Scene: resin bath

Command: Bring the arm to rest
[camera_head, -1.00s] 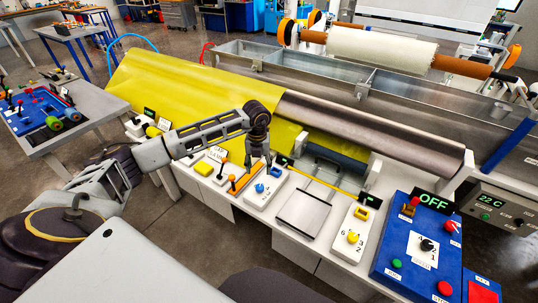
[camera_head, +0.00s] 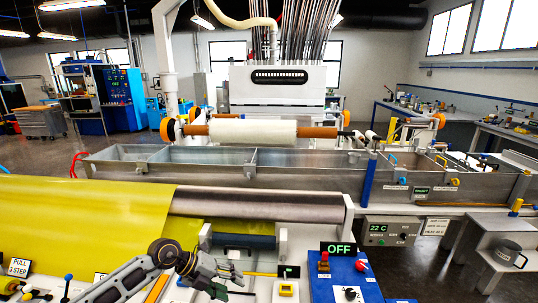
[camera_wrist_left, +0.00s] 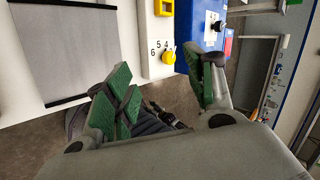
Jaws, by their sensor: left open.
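My left arm comes in from the bottom left in the head view. My left gripper (camera_head: 229,281) is open and empty above the machine's front shelf, its fingers pointing right. In the left wrist view its green-padded fingers (camera_wrist_left: 168,82) are apart with nothing between them. Past them show a white panel with a yellow knob (camera_wrist_left: 168,57), a blue control box (camera_wrist_left: 200,30) and a grey plate (camera_wrist_left: 75,50). My right gripper is out of view.
The blue control box stands right of the gripper, under an OFF display (camera_head: 338,248). Yellow sheet (camera_head: 90,215) and a metal roller (camera_head: 255,204) lie behind. A long metal bath (camera_head: 300,180) and a white roll (camera_head: 253,132) are farther back.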

